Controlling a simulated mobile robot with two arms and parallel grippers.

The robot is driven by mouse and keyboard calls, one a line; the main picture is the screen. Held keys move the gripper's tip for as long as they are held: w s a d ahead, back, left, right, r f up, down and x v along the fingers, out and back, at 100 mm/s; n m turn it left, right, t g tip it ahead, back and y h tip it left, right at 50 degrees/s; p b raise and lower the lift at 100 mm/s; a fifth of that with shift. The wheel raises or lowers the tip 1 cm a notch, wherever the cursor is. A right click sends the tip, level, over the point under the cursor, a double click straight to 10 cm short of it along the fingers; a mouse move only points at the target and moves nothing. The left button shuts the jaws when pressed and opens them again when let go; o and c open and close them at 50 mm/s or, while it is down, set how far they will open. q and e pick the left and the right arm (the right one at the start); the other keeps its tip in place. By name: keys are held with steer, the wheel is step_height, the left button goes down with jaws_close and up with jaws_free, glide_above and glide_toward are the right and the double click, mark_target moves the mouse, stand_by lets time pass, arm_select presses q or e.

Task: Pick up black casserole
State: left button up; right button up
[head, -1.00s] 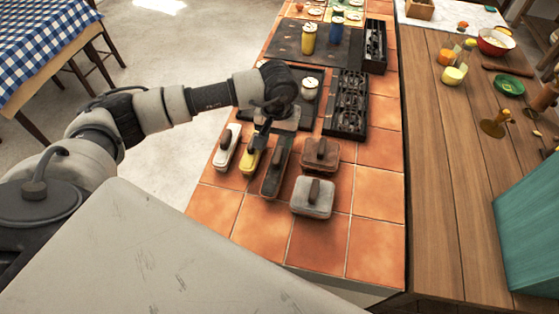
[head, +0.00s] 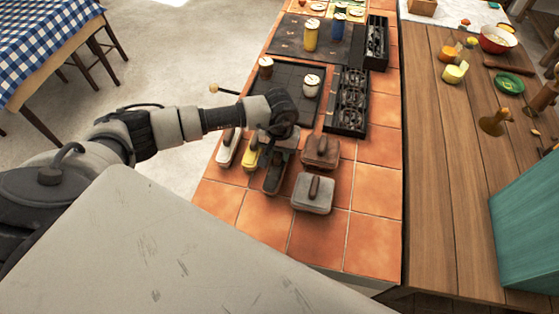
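Several lidded dishes stand on the orange tiled counter (head: 375,188). The dark, narrow dish (head: 274,178), which looks like the black casserole, is third from the left, between a yellow dish (head: 250,156) and two wider ones. My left gripper (head: 276,146) points down over its far part, beside the yellow dish. The wrist and gripper body hide that far part and the fingertips. I cannot tell whether the fingers touch anything or how far apart they are. My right gripper is not in view.
A white dish (head: 229,147) stands left of the yellow one. A brown dish (head: 320,151) and a grey dish (head: 313,194) stand close on the right. Behind are a dark hob (head: 349,100) and a cream jar (head: 311,86). The near tiles are clear.

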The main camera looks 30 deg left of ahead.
arm_select(q)
jaws_close()
steer(key=shift+w, duration=0.1)
